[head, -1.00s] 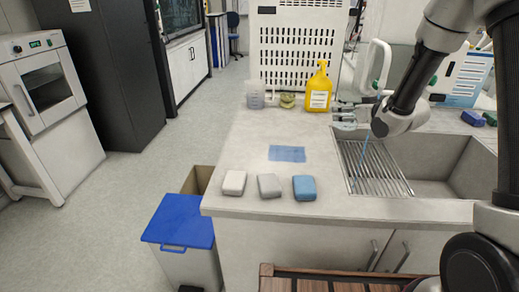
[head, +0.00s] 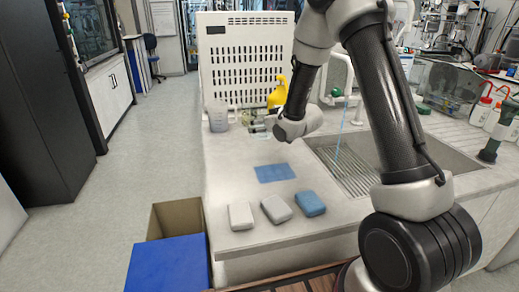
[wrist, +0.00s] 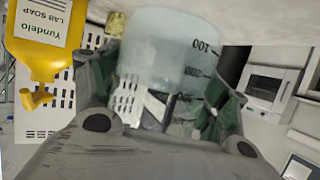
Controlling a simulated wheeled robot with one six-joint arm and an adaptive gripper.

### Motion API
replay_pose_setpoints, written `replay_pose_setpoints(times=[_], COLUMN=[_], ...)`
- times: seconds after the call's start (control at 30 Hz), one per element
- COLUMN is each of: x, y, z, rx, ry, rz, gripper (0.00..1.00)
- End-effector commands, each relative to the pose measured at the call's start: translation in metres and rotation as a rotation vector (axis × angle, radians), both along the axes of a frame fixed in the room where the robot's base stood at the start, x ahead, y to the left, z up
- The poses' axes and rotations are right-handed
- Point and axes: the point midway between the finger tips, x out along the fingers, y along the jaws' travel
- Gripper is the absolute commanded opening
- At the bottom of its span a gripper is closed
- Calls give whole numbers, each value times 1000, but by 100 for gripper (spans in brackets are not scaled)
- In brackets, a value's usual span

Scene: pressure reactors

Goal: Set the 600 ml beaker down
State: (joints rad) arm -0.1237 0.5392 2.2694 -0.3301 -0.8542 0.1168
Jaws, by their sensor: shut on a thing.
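In the head view my gripper (head: 246,121) reaches in from the right. The beaker's base is at or very near the counter top; contact is not clear.
A white perforated panel (head: 245,50) stands behind. A blue cloth (head: 276,173) and three blocks, white (head: 241,216), grey (head: 276,209) and blue (head: 310,203), lie nearer the front. The sink drainer (head: 345,165) is right.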

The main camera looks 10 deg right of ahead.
Motion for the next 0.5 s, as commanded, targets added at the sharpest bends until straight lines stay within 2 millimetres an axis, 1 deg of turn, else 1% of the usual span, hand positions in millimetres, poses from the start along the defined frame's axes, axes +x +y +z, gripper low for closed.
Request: replay_pose_setpoints(times=[0.07, 0.27, 0.43, 0.5], x=[0, 0, 0, 0], y=[0, 0, 0, 0], z=[-11, -27, -53, -58], rx=[0, 1, 1, 1], ry=[0, -1, 0, -2], rz=[0, 1, 0, 0], gripper=[46, 46, 46, 46])
